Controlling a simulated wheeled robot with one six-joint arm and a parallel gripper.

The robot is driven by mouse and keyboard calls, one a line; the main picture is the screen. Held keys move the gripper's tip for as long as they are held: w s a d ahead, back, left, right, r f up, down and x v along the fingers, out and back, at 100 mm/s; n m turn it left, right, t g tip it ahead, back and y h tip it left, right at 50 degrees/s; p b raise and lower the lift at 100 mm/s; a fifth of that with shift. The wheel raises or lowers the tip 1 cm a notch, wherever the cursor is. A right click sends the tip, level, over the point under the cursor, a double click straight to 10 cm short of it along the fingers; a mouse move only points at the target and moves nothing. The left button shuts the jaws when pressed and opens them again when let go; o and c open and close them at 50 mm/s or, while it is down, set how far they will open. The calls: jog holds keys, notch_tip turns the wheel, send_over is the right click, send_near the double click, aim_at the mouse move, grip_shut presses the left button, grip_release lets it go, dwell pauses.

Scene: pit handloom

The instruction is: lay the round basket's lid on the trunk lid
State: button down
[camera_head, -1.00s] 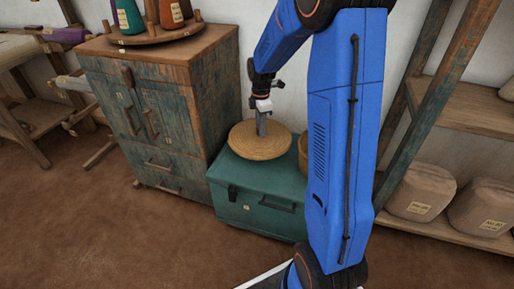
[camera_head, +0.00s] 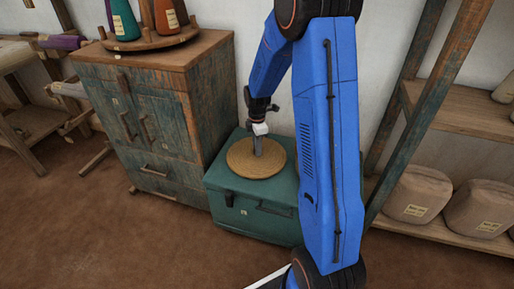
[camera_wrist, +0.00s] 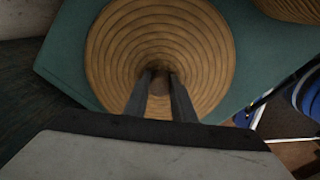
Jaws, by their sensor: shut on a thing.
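The round basket's lid (camera_head: 244,165) is a tan coiled disc. It lies level over the teal trunk lid (camera_head: 222,178), either on it or very slightly above; I cannot tell which. My gripper (camera_head: 258,150) points down at the lid's middle, shut on its knob. In the wrist view the two fingers of my gripper (camera_wrist: 160,95) flank the knob, and the basket lid (camera_wrist: 112,45) lies within the teal surface of the trunk lid (camera_wrist: 70,50). The round basket (camera_wrist: 293,8) shows in part at the top right of the wrist view; my arm hides most of it in the head view.
A worn wooden cabinet (camera_head: 160,125) with thread cones on a round tray (camera_head: 150,40) stands close left of the trunk. A shelf rack (camera_head: 470,108) with sacks (camera_head: 416,193) stands to the right. The brown floor in front is clear.

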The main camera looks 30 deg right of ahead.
jog(key=shift+f, duration=0.15)
jog(key=c, duration=1.5)
grip_release()
notch_tip(320, 180, up, 11)
jog(key=s+a+r+m+t, duration=0.1)
jog(key=s+a+r+m, duration=0.3)
jog(key=s+r, duration=0.5)
jog(key=s+a+r+m+t, duration=0.1)
jog(key=s+m, duration=0.3)
jog(key=s, duration=0.4)
jog(key=s+a+r+m+t, duration=0.1)
jog(key=s+a+r+m, duration=0.1)
jog(key=s, duration=0.7)
jog(key=s+a+r+m+t, duration=0.1)
jog(key=s+a+r+m, duration=0.1)
jog(key=s+m, duration=0.4)
jog(key=shift+s+a+r+t, duration=0.1)
jog(key=shift+s+a+t, duration=0.15)
jog(key=shift+s, duration=0.35)
jog(key=shift+s+a+t, duration=0.15)
jog(key=shift+s+a, duration=0.15)
jog(key=shift+s, duration=0.25)
